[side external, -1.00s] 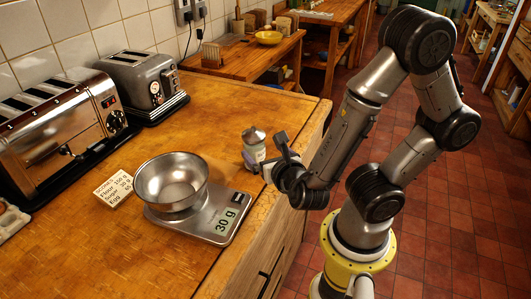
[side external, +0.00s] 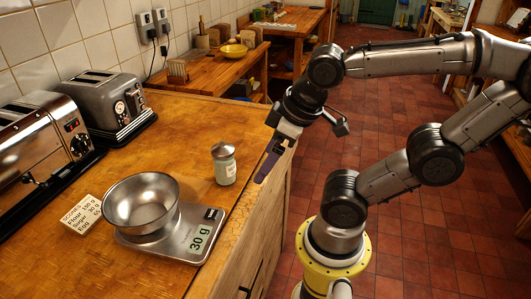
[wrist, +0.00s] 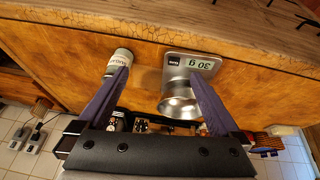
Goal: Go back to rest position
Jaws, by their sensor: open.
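My gripper (side external: 272,160) is over the right edge of the counter in the side view, fingers pointing down, to the right of the glass shaker. In the wrist view its two purple fingers (wrist: 160,92) are spread apart with nothing between them. The glass shaker (side external: 224,164) with a metal lid stands upright on the counter, apart from the gripper; it also shows in the wrist view (wrist: 120,60). A metal bowl (side external: 141,205) sits on the kitchen scale (side external: 202,237), which reads 30 g.
Two toasters (side external: 106,106) stand along the tiled wall. A wooden table with a yellow bowl (side external: 233,51) is behind. The tiled floor (side external: 400,250) right of the counter is open.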

